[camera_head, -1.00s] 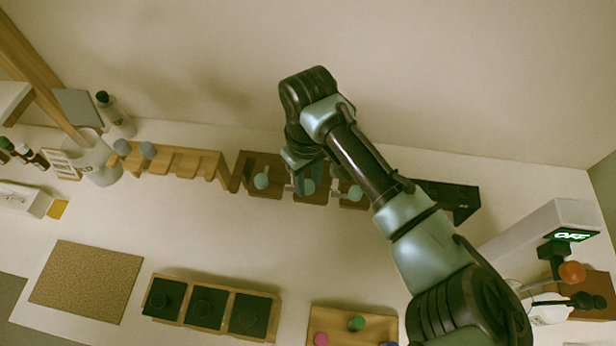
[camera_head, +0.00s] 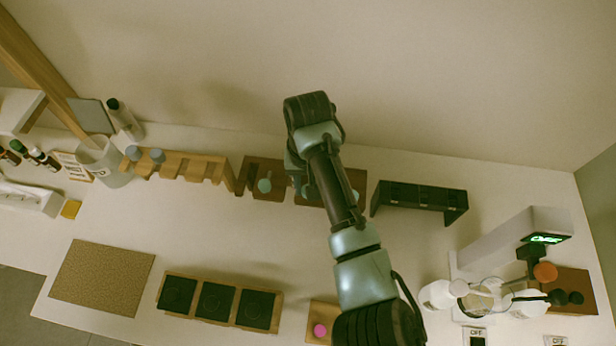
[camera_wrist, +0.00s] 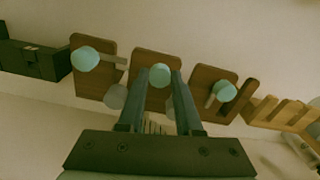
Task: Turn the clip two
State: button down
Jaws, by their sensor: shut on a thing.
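Three brown wooden clip boards with teal round knobs stand in a row at the back. In the wrist view, the middle knob (camera_wrist: 160,74), on the middle board (camera_wrist: 152,57), sits between my gripper's fingers (camera_wrist: 160,84), which are shut on it. The left knob (camera_wrist: 85,59) has a bar pointing right. The right knob (camera_wrist: 224,91) has a bar pointing down-left. In the head view, the left board's knob (camera_head: 264,186) is clear, while my arm covers much of the middle board and part of the right board (camera_head: 356,182). The middle clip's bar is largely hidden.
A black rack (camera_head: 425,194) stands right of the boards, and a light wooden rack (camera_head: 190,166) stands left. Black squares in a wooden tray (camera_head: 173,309) and a cork mat (camera_head: 100,278) lie in front. The counter's middle is fairly clear.

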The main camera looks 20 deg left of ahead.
jog(key=m+p, duration=0.3)
jog(key=m, duration=0.2)
jog(key=shift+r+m, duration=0.15)
jog(key=shift+m, duration=0.15)
jog(key=m+p, duration=0.2)
jog(key=m, duration=0.3)
jog(key=shift+w, duration=0.1)
dwell(0.3)
jog(key=c, duration=0.6)
grip_release()
jog(key=shift+r+p, duration=0.45)
jog(key=shift+r, duration=6)
jog(key=shift+f, duration=0.1)
